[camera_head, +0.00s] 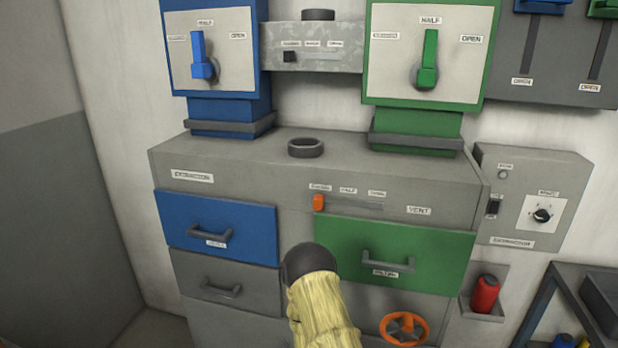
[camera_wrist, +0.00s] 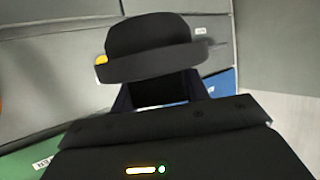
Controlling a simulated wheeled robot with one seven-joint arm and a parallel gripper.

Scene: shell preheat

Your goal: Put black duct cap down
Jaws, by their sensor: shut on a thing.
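The black duct cap (camera_wrist: 155,45) shows in the wrist view as a domed top with a wider, flat rim. My gripper (camera_wrist: 158,88) is shut on it, with dark fingers below the rim. The rim hides the fingertips. In the head view a dark rounded shape sits at the end of a yellow-covered arm part, low in the middle, in front of the cabinet; I cannot tell whether it is the cap or my wrist. My gripper's fingers cannot be made out there.
A dark ring (camera_head: 306,148) lies on the grey cabinet top (camera_head: 250,150), between the blue unit (camera_head: 215,60) and green unit (camera_head: 430,60). Another ring (camera_head: 318,14) tops the grey box behind. Drawer handles and an orange handwheel (camera_head: 404,328) project from the front.

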